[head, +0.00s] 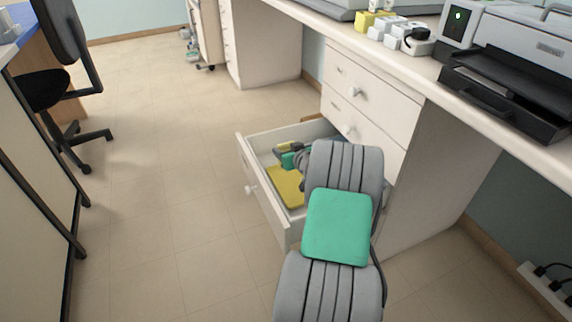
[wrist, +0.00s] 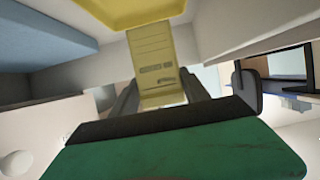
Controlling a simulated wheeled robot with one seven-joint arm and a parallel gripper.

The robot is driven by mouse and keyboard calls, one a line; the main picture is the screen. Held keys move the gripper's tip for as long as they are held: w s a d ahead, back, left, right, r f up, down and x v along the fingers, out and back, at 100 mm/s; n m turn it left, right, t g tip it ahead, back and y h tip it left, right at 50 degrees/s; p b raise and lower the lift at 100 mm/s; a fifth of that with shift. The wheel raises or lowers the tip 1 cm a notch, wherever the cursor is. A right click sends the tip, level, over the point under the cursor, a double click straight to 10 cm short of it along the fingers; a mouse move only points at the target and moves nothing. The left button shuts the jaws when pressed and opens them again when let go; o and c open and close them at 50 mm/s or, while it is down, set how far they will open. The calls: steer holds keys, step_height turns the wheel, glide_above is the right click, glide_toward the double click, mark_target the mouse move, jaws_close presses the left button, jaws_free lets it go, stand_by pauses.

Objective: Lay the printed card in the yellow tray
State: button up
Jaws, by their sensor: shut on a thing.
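The yellow tray (head: 284,187) lies in the open drawer, partly hidden by my arm in the head view. Its yellow edge also shows at the top of the wrist view (wrist: 120,14). The printed card (wrist: 155,62) is pale yellow with dark printed lines. My gripper (wrist: 160,92) is shut on its near end, and the card extends away from the fingers towards the tray. In the picture its far end meets the tray's edge; I cannot tell whether they touch. In the head view my gripper (head: 288,157) is over the drawer, mostly hidden by my arm.
The open drawer (head: 262,200) has a raised front and side walls around the tray. Closed drawers (head: 368,100) stand behind it. The counter above holds a printer (head: 512,75) and small white and yellow items. The floor (head: 180,170) left of the drawer is clear.

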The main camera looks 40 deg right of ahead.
steer(key=shift+w+d+f, duration=0.15)
steer(key=shift+w+f, duration=0.2)
steer(key=shift+f, duration=0.15)
steer(key=shift+w+d+f+b, duration=0.1)
steer(key=shift+f+b, duration=0.4)
steer(key=shift+f, duration=0.35)
steer(key=shift+w+d+f+b, duration=0.1)
steer(key=shift+f+b, duration=0.35)
steer(key=shift+f, duration=0.35)
steer(key=shift+a, duration=0.1)
steer(key=shift+f, duration=0.25)
steer(key=o, duration=1.5)
steer(key=shift+r, duration=0.1)
